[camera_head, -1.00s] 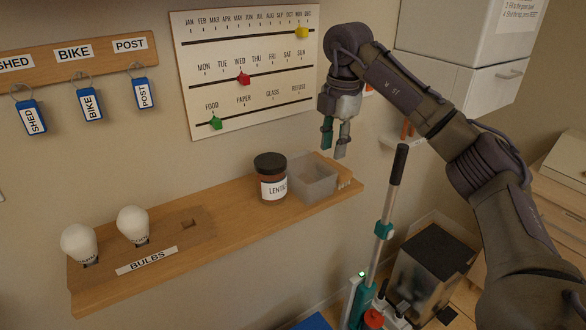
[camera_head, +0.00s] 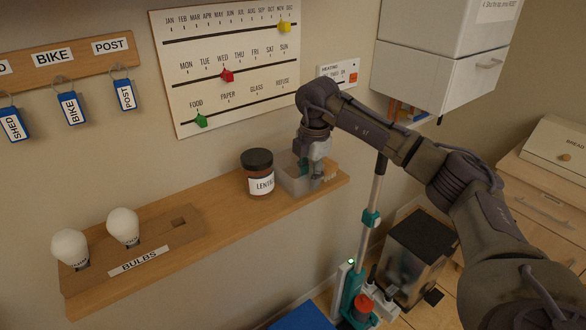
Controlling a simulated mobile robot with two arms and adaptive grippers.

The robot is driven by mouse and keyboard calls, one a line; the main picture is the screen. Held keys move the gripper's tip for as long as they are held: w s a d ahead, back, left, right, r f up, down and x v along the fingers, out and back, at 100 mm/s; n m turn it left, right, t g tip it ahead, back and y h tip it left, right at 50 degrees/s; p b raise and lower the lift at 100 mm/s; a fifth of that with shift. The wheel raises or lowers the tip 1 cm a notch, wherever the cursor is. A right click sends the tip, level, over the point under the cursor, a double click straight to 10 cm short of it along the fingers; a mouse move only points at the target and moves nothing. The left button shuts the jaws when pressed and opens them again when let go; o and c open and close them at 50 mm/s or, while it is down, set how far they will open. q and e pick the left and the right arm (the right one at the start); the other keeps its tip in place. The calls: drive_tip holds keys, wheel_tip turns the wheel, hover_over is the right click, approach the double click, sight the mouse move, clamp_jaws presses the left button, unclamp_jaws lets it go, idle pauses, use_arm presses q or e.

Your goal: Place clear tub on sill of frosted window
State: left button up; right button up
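The clear tub (camera_head: 292,185) is a small translucent box on the wooden wall shelf, near its right end and just right of the lentils jar. My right gripper (camera_head: 310,176) points down at the tub's right side, with its teal-tipped fingers at or inside the rim. It hides part of the tub, and I cannot tell whether the fingers touch or grip the wall. My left gripper is not in view. No frosted window or sill shows.
The lentils jar (camera_head: 258,173) stands close left of the tub. Two bulbs (camera_head: 123,227) stand in a holder on the shelf (camera_head: 215,232). A planner board (camera_head: 225,65) hangs behind. An upright pole (camera_head: 372,205) stands before the shelf's right end. A cabinet (camera_head: 440,75) hangs upper right.

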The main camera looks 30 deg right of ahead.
drive_tip(key=shift+w+f, duration=0.1)
drive_tip(key=shift+f, duration=0.75)
drive_tip(key=shift+f, duration=0.25)
clamp_jaws()
